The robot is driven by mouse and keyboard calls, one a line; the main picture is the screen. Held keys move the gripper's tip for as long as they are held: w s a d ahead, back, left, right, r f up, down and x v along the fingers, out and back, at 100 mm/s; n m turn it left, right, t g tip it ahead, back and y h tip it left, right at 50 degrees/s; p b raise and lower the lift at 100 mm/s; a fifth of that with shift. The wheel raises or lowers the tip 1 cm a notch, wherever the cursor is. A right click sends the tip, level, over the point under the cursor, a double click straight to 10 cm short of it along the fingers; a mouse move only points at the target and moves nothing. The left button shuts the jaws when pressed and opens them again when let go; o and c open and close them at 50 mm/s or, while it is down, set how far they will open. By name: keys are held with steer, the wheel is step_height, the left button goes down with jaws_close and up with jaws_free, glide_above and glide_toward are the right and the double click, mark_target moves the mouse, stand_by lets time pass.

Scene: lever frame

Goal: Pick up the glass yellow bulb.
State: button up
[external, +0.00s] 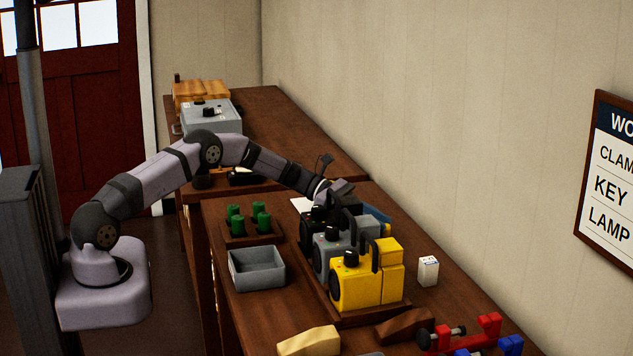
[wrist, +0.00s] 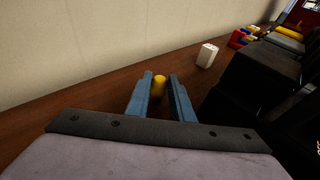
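The yellow bulb (wrist: 159,84) shows in the wrist view between the tips of my gripper's two blue fingers. My gripper (wrist: 160,88) looks open, with the fingers apart on either side of the bulb. Only narrow gaps show beside the bulb, and I cannot tell whether either finger touches it. In the external view my gripper (external: 380,222) reaches down behind the row of radios, its blue fingers partly hidden. A small yellow patch by the fingertips there seems to be the bulb (external: 388,230).
Black, grey (external: 330,250) and yellow (external: 355,286) radios stand in a tray close to my gripper. A small white box (external: 428,270) stands to the right, near the wall. A grey bin (external: 257,268) and green cylinders (external: 247,219) are at the left. Red and blue clamps (external: 480,335) lie in front.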

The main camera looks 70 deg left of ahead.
jaws_close()
step_height(320, 180, up, 10)
steer(key=b, duration=0.1)
steer(key=shift+b, duration=0.3)
steer(key=shift+a, duration=0.15)
